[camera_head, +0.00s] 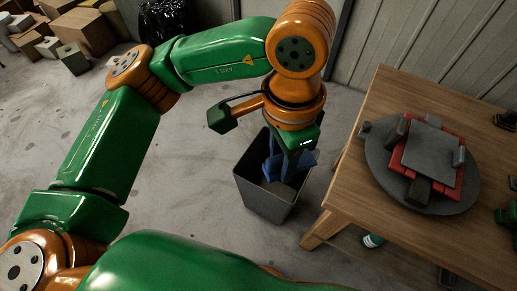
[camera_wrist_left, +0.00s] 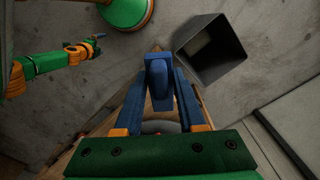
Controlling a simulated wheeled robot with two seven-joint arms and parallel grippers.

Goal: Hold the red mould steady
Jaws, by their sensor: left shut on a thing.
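The red mould (camera_head: 446,184) lies on a round grey disc (camera_head: 458,204) on the wooden table. A flat grey plate (camera_head: 429,141) covers most of it, and dark blocks sit around its sides. My left gripper (camera_head: 290,162) is away to the left of the mould, above a dark bin (camera_head: 272,202). In the left wrist view its blue fingers (camera_wrist_left: 158,100) are shut on a blue thing (camera_wrist_left: 158,78), whose full shape I cannot tell. My right gripper (camera_wrist_left: 96,42) shows small at the left of the wrist view; its opening is too small to judge.
The bin stands on the floor left of the wooden table (camera_head: 350,205); it also shows in the left wrist view (camera_wrist_left: 232,70). Cardboard boxes (camera_head: 80,28) and a black bag (camera_head: 165,18) are at the back left. A bottle (camera_head: 373,240) is beside the table's lower edge.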

